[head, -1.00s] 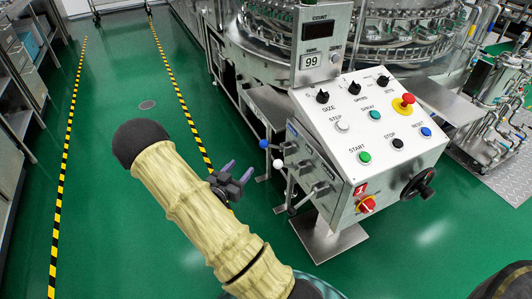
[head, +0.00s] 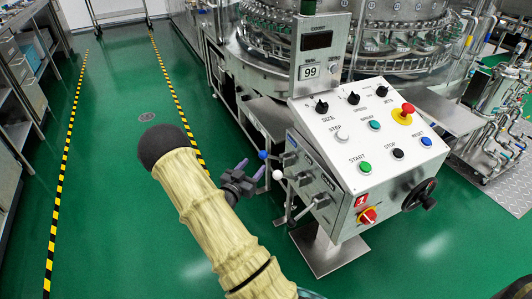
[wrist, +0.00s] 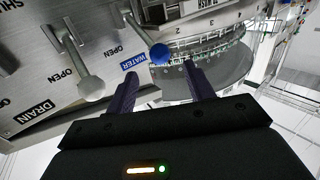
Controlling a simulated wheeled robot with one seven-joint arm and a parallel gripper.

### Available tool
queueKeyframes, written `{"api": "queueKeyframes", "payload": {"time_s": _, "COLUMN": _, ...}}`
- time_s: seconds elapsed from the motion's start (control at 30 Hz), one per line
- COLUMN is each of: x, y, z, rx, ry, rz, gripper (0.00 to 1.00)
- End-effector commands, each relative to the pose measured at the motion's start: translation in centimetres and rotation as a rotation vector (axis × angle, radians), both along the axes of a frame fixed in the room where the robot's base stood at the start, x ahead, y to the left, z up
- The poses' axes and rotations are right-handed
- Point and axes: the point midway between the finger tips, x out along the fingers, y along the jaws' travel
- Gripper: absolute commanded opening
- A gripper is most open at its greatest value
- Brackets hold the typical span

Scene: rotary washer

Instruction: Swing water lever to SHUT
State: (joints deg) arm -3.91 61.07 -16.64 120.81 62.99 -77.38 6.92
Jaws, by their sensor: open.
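The water lever ends in a blue ball (head: 263,155) at the left side of the control box. In the wrist view its blue ball (wrist: 158,53) sits beside the blue WATER label (wrist: 133,62), with an OPEN label near its rod. My gripper (head: 250,170) is open just left of the ball. In the wrist view the ball appears in the gap between the two purple fingers (wrist: 160,72), near their tips. I see no clear contact. The water lever's own SHUT mark is not readable.
A dark-knobbed lever (head: 291,222) hangs lower. The control box (head: 350,150) stands to the right. Green floor (head: 120,200) is free to the left.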

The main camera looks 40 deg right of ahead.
Motion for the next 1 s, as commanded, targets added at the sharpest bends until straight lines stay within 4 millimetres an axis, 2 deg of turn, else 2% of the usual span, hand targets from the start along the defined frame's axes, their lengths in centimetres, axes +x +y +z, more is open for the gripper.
{"api": "queueKeyframes", "payload": {"time_s": 0.1, "x": 0.8, "y": -2.1, "z": -0.1, "rx": -0.001, "ry": -0.003, "rz": -0.002, "gripper": 0.53}}
{"api": "queueKeyframes", "payload": {"time_s": 0.5, "x": 3.2, "y": -8.2, "z": -0.1, "rx": -0.001, "ry": -0.001, "rz": -0.002, "gripper": 0.53}}
{"api": "queueKeyframes", "payload": {"time_s": 0.67, "x": 3.7, "y": -9.2, "z": 0.0, "rx": 0.0, "ry": 0.0, "rz": 0.0, "gripper": 0.53}}
{"api": "queueKeyframes", "payload": {"time_s": 0.93, "x": 3.6, "y": -9.5, "z": 0.0, "rx": 0.0, "ry": 0.001, "rz": -0.002, "gripper": 0.53}}
{"api": "queueKeyframes", "payload": {"time_s": 1.0, "x": 3.6, "y": -9.4, "z": 0.0, "rx": 0.0, "ry": 0.001, "rz": -0.002, "gripper": 0.39}}
